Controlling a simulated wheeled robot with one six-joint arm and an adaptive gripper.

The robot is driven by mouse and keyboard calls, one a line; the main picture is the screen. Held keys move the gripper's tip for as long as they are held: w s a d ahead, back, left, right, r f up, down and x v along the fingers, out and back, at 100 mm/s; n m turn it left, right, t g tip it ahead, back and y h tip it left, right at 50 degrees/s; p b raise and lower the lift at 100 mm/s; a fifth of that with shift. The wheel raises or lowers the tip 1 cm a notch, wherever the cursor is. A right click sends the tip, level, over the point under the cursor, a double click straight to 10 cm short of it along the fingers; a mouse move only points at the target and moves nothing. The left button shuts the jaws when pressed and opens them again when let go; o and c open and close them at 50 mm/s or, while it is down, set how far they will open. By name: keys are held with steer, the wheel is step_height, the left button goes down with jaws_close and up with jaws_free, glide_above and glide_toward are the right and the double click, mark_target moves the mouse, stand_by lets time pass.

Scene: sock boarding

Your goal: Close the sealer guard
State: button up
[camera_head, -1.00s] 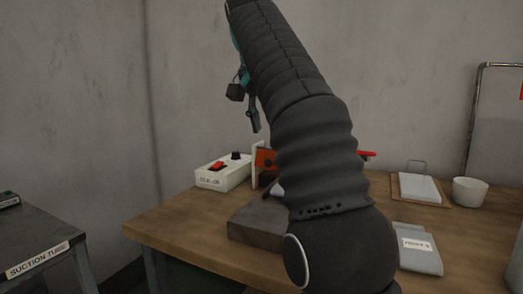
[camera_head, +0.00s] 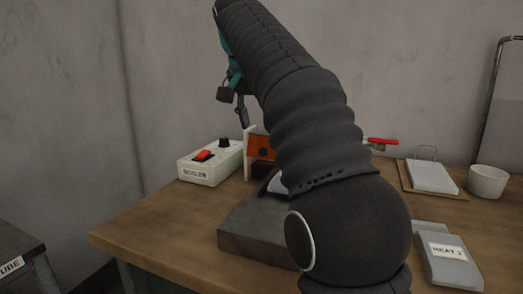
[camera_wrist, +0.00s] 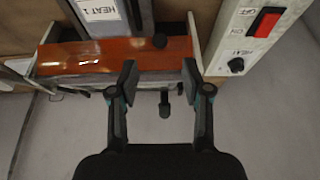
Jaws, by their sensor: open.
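The sealer's orange guard (camera_head: 260,147) stands on the table behind my arm, which hides most of it. In the wrist view the orange guard (camera_wrist: 115,57) runs across the upper part, with a small black knob (camera_wrist: 160,41) on it. A second black knob (camera_wrist: 165,104) sticks out below the sealer's body. My gripper (camera_wrist: 160,76) is open and empty, its fingertips spread to either side of the knobs in the picture. I cannot tell whether a fingertip touches the guard. In the head view my gripper (camera_head: 241,112) is partly hidden, above the sealer.
A white control box (camera_head: 210,163) with a red switch stands left of the sealer. A grey block (camera_head: 255,235) lies in front. A red handle (camera_head: 382,141) shows right of my arm.

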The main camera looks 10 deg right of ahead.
mark_target(262, 151)
steer(key=b+x, duration=0.2)
steer(key=x, duration=0.6)
jaws_close()
